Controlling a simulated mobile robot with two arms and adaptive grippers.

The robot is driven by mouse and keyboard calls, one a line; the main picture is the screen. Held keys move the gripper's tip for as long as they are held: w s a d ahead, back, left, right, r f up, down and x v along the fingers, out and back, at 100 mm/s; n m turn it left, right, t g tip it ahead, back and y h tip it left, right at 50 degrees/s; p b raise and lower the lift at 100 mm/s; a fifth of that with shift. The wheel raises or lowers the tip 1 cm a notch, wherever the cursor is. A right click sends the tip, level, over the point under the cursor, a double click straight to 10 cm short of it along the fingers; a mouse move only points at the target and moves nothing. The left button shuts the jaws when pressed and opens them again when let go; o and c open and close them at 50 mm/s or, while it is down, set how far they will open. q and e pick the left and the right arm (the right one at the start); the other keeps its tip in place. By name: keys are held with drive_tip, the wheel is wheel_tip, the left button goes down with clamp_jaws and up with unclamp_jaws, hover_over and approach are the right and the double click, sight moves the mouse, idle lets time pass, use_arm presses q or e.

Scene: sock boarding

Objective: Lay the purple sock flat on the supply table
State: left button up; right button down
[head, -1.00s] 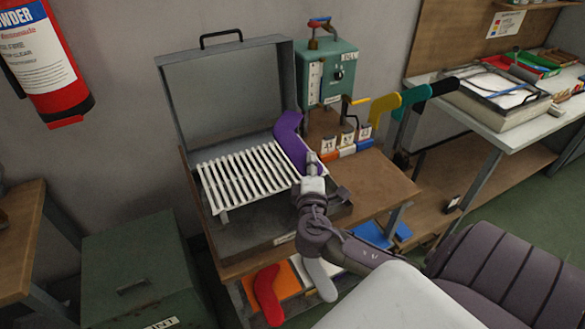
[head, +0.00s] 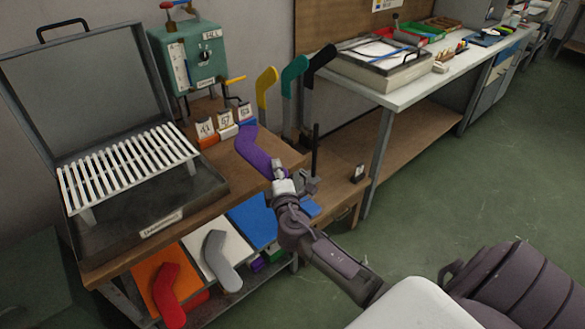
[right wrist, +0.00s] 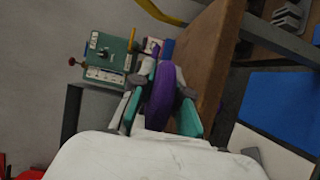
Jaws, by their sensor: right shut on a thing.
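The purple sock (head: 258,155) is a bent, stiff-looking shape held by its lower end, with its upper end tilted up. My right gripper (head: 279,172) is shut on that end and holds it over the right side of the wooden bench (head: 205,198). In the right wrist view the sock (right wrist: 160,97) stands between the gripper's two teal-padded fingers. A white-topped table (head: 402,97), which may be the supply table, stands to the right, apart from the sock. My left gripper is not in view.
An open grey case with a white slatted rack (head: 128,167) stands left on the bench. A green machine (head: 190,58) is behind it. Yellow, teal and black socks (head: 318,62) stand by the white table's left end. Trays and a framed box (head: 385,62) cover much of that table.

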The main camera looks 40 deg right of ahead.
drive_tip(key=shift+f, duration=0.2)
drive_tip(key=shift+a+f+b, duration=0.1)
drive_tip(key=shift+f+b, duration=0.1)
drive_tip(key=shift+b, duration=0.1)
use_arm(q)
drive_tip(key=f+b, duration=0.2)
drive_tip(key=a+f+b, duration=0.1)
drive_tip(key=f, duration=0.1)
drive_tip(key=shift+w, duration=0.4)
use_arm(e)
wheel_tip(320, 180, down, 4)
drive_tip(key=shift+w, duration=0.1)
drive_tip(key=c, duration=0.7)
unclamp_jaws()
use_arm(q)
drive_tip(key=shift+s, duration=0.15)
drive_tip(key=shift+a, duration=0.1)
